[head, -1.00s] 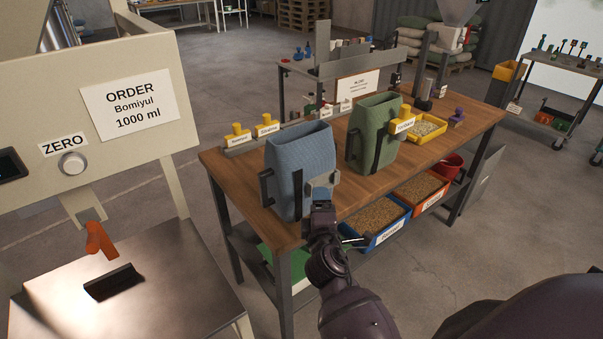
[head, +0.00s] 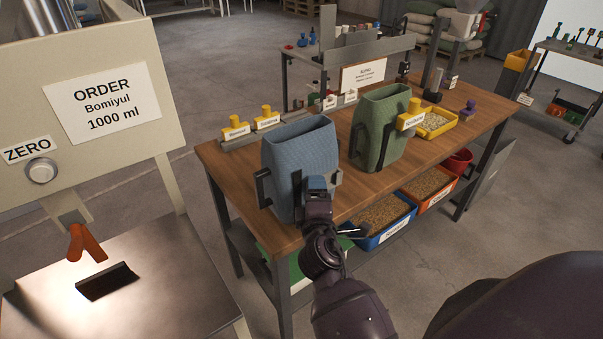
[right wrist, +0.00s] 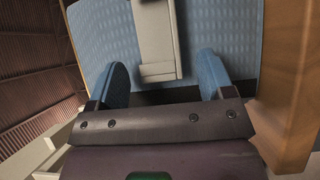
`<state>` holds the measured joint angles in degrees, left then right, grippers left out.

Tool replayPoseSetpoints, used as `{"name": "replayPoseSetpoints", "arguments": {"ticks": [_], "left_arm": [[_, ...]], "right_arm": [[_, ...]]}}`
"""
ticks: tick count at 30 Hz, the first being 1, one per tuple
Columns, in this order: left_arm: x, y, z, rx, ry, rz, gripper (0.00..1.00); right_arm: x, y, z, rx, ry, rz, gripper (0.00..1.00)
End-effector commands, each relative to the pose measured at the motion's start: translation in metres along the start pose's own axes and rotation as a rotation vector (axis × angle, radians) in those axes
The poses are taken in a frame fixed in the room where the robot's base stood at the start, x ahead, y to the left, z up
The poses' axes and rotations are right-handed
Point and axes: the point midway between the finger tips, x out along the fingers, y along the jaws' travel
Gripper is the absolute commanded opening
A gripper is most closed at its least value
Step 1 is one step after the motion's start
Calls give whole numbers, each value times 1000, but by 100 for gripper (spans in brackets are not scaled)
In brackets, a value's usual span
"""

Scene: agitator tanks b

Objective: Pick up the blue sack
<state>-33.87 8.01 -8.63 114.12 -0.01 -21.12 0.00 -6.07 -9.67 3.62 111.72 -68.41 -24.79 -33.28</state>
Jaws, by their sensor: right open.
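The blue sack (head: 297,145) stands upright and open-topped on the wooden bench, with a black handle at its left side. A pale grey bracket sits low on its near face, mostly covered by my right gripper (head: 317,184) in the head view. In the right wrist view the sack (right wrist: 225,35) fills the top, with the pale bracket (right wrist: 157,40) on it. My right gripper (right wrist: 165,80) is open, its two blue-padded fingers apart on either side of the bracket's lower end. I cannot tell whether they touch the sack. My left gripper is not in view.
A green sack (head: 384,125) stands to the right on the bench (head: 345,190). Blue (head: 385,220) and orange (head: 437,188) bins of grain sit under the bench. A machine with an order sign (head: 103,103) stands left.

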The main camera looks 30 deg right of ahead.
Motion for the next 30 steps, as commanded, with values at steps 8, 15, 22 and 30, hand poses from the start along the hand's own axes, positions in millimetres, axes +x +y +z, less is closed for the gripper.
{"name": "replayPoseSetpoints", "arguments": {"ticks": [8,15,22,30], "left_arm": [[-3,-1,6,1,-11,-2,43],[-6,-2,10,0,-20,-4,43],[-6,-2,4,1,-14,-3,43],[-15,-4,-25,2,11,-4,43]], "right_arm": [[0,0,0,0,0,0,35],[0,0,0,1,1,1,17],[0,9,0,3,0,3,17],[0,63,0,3,1,9,17]]}}
